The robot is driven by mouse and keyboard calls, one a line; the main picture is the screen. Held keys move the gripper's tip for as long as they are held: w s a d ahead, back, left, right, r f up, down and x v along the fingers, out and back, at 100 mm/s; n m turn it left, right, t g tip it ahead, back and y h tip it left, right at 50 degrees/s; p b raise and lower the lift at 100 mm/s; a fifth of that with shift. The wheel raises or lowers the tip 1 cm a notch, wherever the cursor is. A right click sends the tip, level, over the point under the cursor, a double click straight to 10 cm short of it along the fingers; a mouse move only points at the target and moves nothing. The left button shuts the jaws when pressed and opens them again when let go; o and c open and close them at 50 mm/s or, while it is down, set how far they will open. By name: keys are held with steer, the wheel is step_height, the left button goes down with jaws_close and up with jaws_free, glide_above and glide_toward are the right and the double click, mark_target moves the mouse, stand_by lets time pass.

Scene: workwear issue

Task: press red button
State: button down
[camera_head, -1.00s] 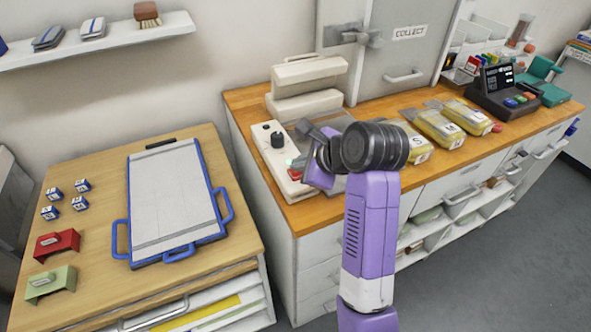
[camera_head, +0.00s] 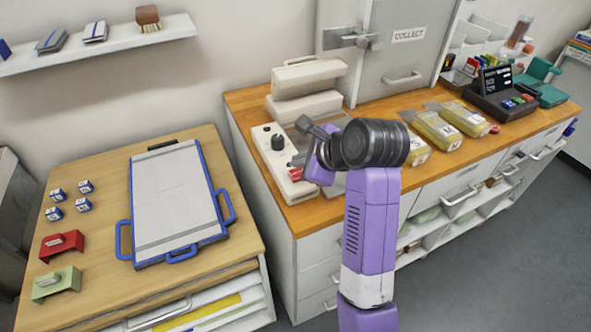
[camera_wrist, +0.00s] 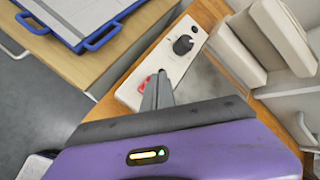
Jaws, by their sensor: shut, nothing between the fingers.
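The red button (camera_head: 294,174) is on the near end of a cream control panel (camera_head: 289,188) on the wooden counter. It also shows in the wrist view (camera_wrist: 143,84), partly covered by my fingers. My gripper (camera_head: 297,160) is shut and empty, its tips low over the panel beside the red button. In the wrist view the grey fingertips (camera_wrist: 157,84) overlap the button's right edge. I cannot tell whether they touch it. A black knob (camera_head: 278,142) stands farther back on the panel, also clear in the wrist view (camera_wrist: 183,45).
A cream press-like machine (camera_head: 305,90) stands behind the panel. Yellow packs (camera_head: 437,129) and a dark terminal (camera_head: 503,92) sit to the right on the counter. A lower table at left holds a blue-framed board (camera_head: 178,200), with a floor gap between.

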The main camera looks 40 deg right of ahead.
step_height(320, 180, up, 5)
steer(key=p, duration=0.4)
steer(key=shift+r, duration=0.1)
stand_by(0.4)
